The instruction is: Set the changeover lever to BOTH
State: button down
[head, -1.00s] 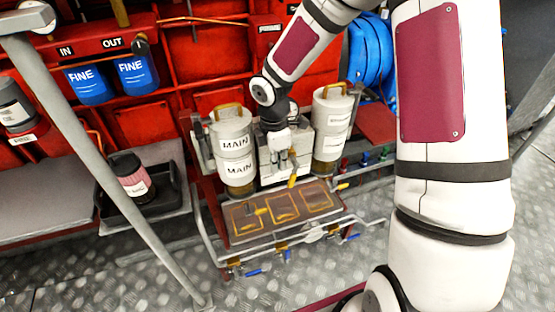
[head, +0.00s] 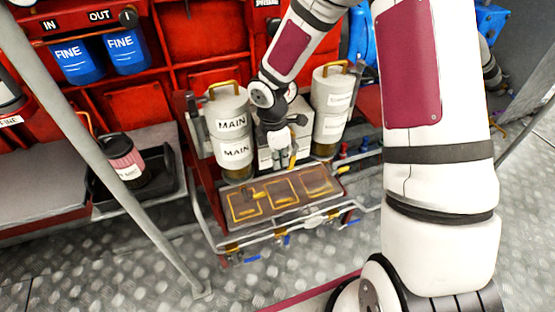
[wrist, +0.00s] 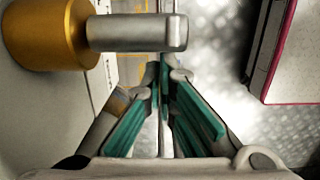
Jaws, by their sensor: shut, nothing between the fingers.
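In the wrist view a brass-coloured cylinder (wrist: 45,32) with a grey bar (wrist: 137,32) reaching right from it fills the upper left; it looks like the changeover lever on its hub. My gripper (wrist: 164,68) has its teal-padded fingers shut and empty, with the tips just below the bar in the picture. I cannot tell whether they touch it. In the head view my gripper (head: 279,146) is between the two white canisters, and a small yellow handle (head: 293,160) shows beside it. The lever's position markings are not readable.
White canisters, one labelled MAIN (head: 230,124) and another (head: 333,104), stand close on either side of my gripper. A tray with yellow outlines (head: 285,195) and a pipe rail lie in front. A grey slanted pole (head: 100,165) crosses the left.

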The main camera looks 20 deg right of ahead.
jog(key=shift+d+f+h, duration=0.25)
jog(key=shift+d+h, duration=0.05)
jog(key=shift+d, duration=0.15)
jog(key=shift+p, duration=0.3)
notch_tip(320, 180, up, 10)
jog(key=a+p, duration=0.2)
jog(key=p, duration=0.6)
jog(key=shift+a+f, duration=0.15)
jog(key=shift+a, duration=0.1)
jog(key=s+d+r+m+h, duration=0.1)
jog(key=s+d+r+m, duration=0.2)
jog(key=s+r+m, duration=0.5)
jog(key=s+d+r+m+h, duration=0.1)
jog(key=s+d+r, duration=0.3)
jog(key=r, duration=0.8)
jog(key=s+a+r+m+y, duration=0.1)
jog(key=s+r+m, duration=0.15)
jog(key=s, duration=0.45)
jog(key=s+a+r+m+t+y, duration=0.1)
jog(key=s+r+m+y, duration=0.1)
jog(key=s+m, duration=0.35)
jog(key=s+a+r+m+y, duration=0.1)
jog(key=s+a+r, duration=0.1)
jog(key=s, duration=0.6)
notch_tip(320, 180, up, 19)
jog(key=t+p, duration=0.3)
jog(key=p, duration=1.4)
jog(key=shift+f, duration=0.15)
